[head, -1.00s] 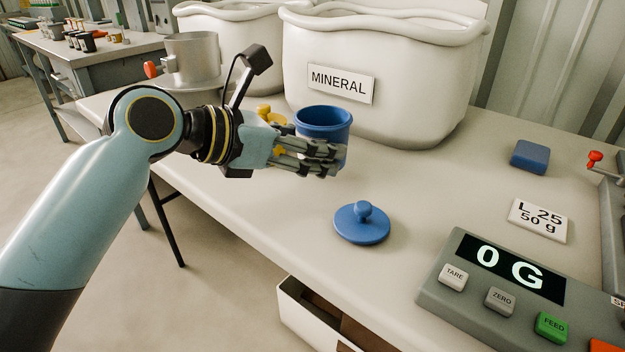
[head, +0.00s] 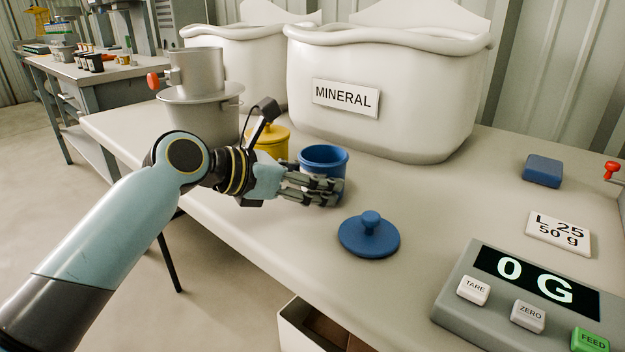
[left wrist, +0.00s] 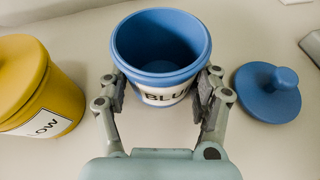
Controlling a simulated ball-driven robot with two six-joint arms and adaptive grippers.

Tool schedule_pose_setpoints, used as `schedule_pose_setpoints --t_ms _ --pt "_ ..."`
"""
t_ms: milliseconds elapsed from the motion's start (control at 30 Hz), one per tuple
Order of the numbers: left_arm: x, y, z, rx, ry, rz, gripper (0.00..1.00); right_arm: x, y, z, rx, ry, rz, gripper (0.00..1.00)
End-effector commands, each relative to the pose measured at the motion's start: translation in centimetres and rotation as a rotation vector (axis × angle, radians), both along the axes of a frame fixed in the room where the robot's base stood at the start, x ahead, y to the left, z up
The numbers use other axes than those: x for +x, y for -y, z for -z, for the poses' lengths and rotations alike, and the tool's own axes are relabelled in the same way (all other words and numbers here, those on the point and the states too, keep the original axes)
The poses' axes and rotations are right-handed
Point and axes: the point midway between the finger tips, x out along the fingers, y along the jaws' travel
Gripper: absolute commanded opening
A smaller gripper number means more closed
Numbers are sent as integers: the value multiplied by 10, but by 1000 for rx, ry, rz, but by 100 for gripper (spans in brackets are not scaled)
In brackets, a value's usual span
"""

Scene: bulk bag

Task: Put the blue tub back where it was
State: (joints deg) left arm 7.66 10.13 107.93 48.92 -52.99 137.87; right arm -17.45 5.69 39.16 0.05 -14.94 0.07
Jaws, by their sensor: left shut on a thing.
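The blue tub (head: 324,160) is open, upright and looks empty, on or just above the bench in front of the mineral bag. My left gripper (head: 318,190) is shut on it from the near side. In the left wrist view the tub (left wrist: 160,45) sits between the two fingers (left wrist: 163,92), its label partly showing. The blue lid (head: 369,236) with a round knob lies flat on the bench to the right of the tub; it also shows in the left wrist view (left wrist: 268,92). My right gripper is in no view.
A yellow lidded tub (head: 268,141) stands close left of the blue tub. The white mineral bag (head: 400,100) is behind. A metal vessel (head: 200,105), a blue block (head: 542,171), an L 25 50 g card (head: 559,232) and a scale reading 0 G (head: 525,275) are around.

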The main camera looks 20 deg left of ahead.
Motion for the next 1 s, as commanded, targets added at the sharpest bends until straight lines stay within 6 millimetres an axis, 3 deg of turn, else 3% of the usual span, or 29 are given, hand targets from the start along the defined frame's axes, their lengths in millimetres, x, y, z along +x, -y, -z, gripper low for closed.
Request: schedule_pose_setpoints --t_ms 33,67,200,567,733,1000 --pt "0 0 1 -1 -1 -1 21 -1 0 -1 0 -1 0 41" --pt "0 0 1 -1 -1 1 69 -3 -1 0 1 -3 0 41" --pt "0 0 1 -1 -1 1 87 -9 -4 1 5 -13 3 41" --pt "-2 -2 -2 2 -1 0 89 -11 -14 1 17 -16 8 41" --pt "-23 -17 -15 5 -1 1 89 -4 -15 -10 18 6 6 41" --pt "-69 -50 -39 8 -2 3 89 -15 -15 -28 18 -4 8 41"
